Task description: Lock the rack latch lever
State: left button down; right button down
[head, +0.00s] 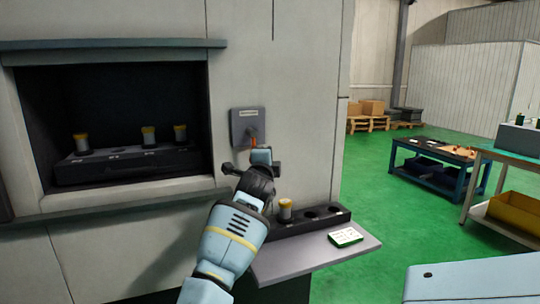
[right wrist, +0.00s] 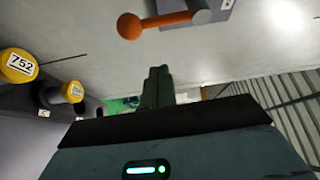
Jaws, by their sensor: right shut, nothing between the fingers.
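The latch lever is an orange bar with a ball knob; in the right wrist view the lever (right wrist: 160,21) runs sideways from a grey pivot, with its knob at the left. In the head view its orange end (head: 254,143) shows below the grey wall plate (head: 248,122), partly hidden by my right gripper (head: 261,155). The right gripper is shut and empty. Its fingertips (right wrist: 158,72) are just below the lever in the right wrist view, with a gap visible between them; whether they touch is not clear in the head view. My left gripper is not in view.
The machine's recess (head: 30,110) holds a black rack (head: 130,170) with several yellow-capped holders. A side shelf (head: 290,262) at the lower right carries another black rack (head: 315,221) with one holder, and a white-green keypad-like item (head: 346,237).

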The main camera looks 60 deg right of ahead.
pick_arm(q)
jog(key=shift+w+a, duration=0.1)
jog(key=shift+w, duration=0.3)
pick_arm(e)
jog(key=v, duration=0.5)
jog(key=shift+s+a, duration=0.1)
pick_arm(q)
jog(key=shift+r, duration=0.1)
